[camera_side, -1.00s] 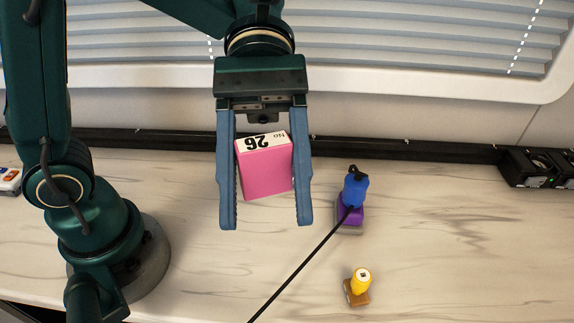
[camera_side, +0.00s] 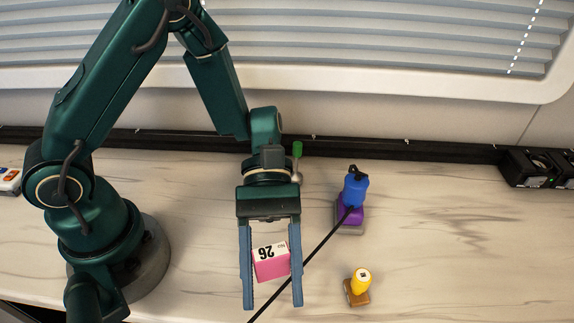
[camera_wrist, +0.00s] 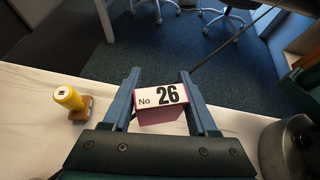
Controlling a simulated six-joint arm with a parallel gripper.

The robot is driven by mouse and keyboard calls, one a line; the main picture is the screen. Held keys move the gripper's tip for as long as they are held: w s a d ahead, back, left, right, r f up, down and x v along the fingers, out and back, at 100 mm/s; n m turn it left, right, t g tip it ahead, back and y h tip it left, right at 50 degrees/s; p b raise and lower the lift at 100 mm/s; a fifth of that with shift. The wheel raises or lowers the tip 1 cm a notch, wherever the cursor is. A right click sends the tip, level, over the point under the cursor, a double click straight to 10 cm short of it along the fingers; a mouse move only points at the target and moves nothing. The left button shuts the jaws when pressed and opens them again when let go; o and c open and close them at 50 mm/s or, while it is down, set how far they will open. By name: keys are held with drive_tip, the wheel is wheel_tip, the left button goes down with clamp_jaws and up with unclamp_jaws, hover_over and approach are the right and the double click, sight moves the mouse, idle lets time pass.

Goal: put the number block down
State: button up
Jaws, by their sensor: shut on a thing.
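The number block (camera_side: 272,270) is pink with a white top marked "No 26". It sits between the blue fingers of my gripper (camera_side: 272,300) in the side view, low in the picture. My gripper is shut on the block. In the wrist view the block (camera_wrist: 162,98) shows its white "No 26" face between the fingertips (camera_wrist: 158,74). I cannot tell whether its underside touches the pale marbled counter (camera_side: 450,260).
A yellow-handled stamp (camera_side: 361,283) stands right of my gripper, and a blue-and-purple one (camera_side: 353,196) behind it. A thin black rod (camera_side: 320,242) crosses near the block. Black sockets (camera_side: 540,167) sit at the back right. The right counter is clear.

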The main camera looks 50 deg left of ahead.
sight(275, 308)
drive_tip(key=shift+f, duration=2.65)
drive_tip(key=o, duration=1.3)
drive_tip(key=shift+f, duration=0.1)
drive_tip(key=shift+o, duration=0.2)
